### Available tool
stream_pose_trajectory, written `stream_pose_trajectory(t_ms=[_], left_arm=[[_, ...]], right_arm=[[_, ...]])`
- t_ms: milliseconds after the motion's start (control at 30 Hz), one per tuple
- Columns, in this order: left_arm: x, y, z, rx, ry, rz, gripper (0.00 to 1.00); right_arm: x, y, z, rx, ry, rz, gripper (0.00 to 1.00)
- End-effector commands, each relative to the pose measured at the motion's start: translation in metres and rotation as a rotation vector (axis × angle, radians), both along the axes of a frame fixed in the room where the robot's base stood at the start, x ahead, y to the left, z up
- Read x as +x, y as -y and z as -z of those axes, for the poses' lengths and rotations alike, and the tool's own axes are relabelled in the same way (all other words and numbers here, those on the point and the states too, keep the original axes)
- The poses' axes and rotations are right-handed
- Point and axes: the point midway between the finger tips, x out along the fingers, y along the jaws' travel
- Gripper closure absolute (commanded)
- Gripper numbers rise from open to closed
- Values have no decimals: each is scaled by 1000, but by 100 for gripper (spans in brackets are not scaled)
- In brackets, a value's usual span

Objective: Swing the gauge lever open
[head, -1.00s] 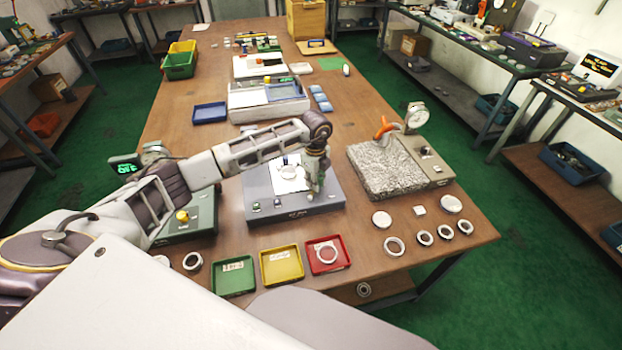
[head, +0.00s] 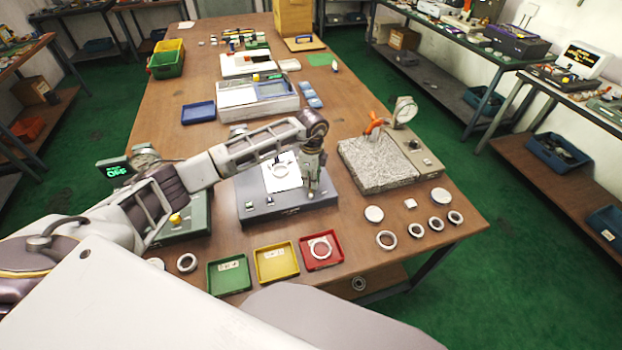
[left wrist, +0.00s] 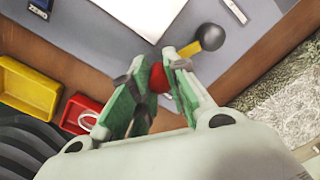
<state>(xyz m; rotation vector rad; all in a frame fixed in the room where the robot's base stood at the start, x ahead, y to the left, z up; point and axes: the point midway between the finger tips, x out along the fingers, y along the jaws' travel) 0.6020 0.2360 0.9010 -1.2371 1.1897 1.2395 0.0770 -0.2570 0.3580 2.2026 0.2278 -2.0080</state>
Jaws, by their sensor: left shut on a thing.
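The grey gauge unit (head: 262,208) stands mid-table with a white plate (head: 271,184) on top and a pale ring (head: 283,171) on the plate. My left gripper (head: 313,191) is at the unit's right front part, pointing down. In the left wrist view my left gripper (left wrist: 155,92) is shut on a red knob (left wrist: 158,77), which I take as the lever's end; the fingers hide most of it, and the lever arm is not clear. My right gripper is not in view.
Green (head: 229,276), yellow (head: 276,263) and red (head: 321,265) trays stand in front of the unit; the red one holds a ring. A granite stand (head: 375,168) with a dial gauge (head: 404,110) is to the right. Several loose rings lie at the right front.

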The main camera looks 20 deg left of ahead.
Motion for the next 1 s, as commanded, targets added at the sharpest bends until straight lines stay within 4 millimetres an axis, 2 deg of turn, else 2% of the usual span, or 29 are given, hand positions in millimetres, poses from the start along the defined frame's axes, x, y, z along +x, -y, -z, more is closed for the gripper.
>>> stream_pose_trajectory(t_ms=[33,67,233,667,867,1000], left_arm=[[0,2,-1,-5,2,2,100],[0,2,-1,-5,2,2,80],[0,2,-1,-4,2,2,60],[0,1,-3,-2,2,2,60],[1,1,-17,-3,2,2,60],[1,1,-35,-3,4,3,60]], right_arm=[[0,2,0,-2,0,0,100],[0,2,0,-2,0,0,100],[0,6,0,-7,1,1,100],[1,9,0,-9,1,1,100],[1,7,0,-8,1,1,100],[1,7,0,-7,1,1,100]])
